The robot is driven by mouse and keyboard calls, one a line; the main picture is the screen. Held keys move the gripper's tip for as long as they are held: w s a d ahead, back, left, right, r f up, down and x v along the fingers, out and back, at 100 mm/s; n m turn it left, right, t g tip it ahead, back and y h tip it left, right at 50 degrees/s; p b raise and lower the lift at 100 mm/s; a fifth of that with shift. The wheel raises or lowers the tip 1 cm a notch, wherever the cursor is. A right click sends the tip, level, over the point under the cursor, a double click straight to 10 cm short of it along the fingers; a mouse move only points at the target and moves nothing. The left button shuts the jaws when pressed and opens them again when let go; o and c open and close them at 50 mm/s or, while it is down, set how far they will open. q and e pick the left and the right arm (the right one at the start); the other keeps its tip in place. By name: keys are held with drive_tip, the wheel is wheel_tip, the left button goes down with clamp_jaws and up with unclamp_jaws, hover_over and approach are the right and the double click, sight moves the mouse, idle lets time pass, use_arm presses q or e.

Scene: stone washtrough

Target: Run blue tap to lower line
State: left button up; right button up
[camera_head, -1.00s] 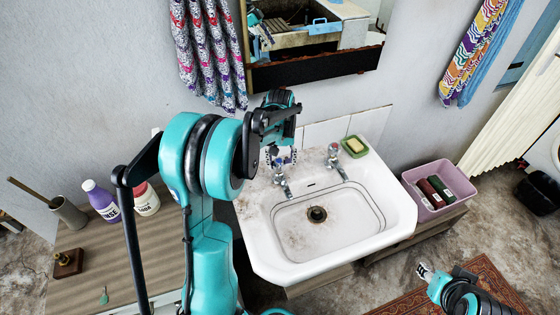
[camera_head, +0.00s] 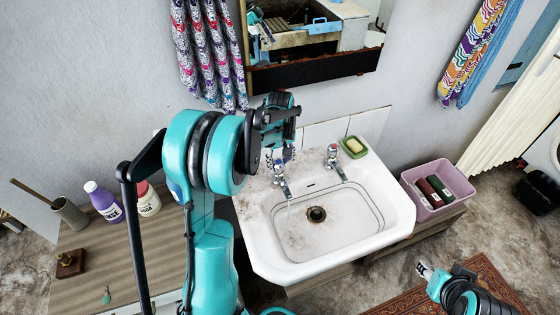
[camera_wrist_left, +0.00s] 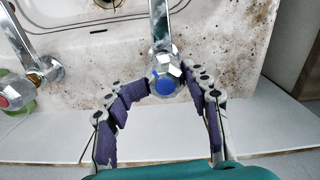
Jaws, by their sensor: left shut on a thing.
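The blue tap (camera_wrist_left: 165,83) has a chrome handle with a blue cap. In the head view, it is the left tap (camera_head: 280,179) on the white basin (camera_head: 265,240). My left gripper (camera_wrist_left: 158,88) is shut on its handle, with purple-padded fingers on both sides. A faint pale streak shows below the spout in the head view; I cannot tell whether it is running water. Dark lines run around the inside of the basin, above the drain (camera_head: 316,214). No clear water level shows. My right gripper (camera_head: 424,270) is low at the right, away from the basin; its jaw opening is unclear.
The red-capped tap (camera_head: 334,156) stands to the right, near a green soap dish (camera_head: 354,147). A pink tub (camera_head: 436,188) with bottles is right of the basin. Bottles (camera_head: 103,201) stand on the wooden counter (camera_head: 130,252) at left. A mirror (camera_head: 310,60) hangs above.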

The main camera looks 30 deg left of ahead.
use_arm(q)
drive_tip(key=shift+s+a+n, duration=0.25)
drive_tip(key=shift+s+n, duration=0.05)
drive_tip(key=shift+n, duration=0.1)
drive_tip(key=o, duration=0.9)
drive_tip(key=shift+s+a, duration=0.1)
drive_tip(key=shift+s, duration=0.15)
drive_tip(key=shift+w, duration=0.15)
drive_tip(key=shift+r, duration=0.1)
drive_tip(key=shift+r, duration=0.2)
wheel_tip(320, 180, up, 12)
drive_tip(key=shift+f, duration=0.2)
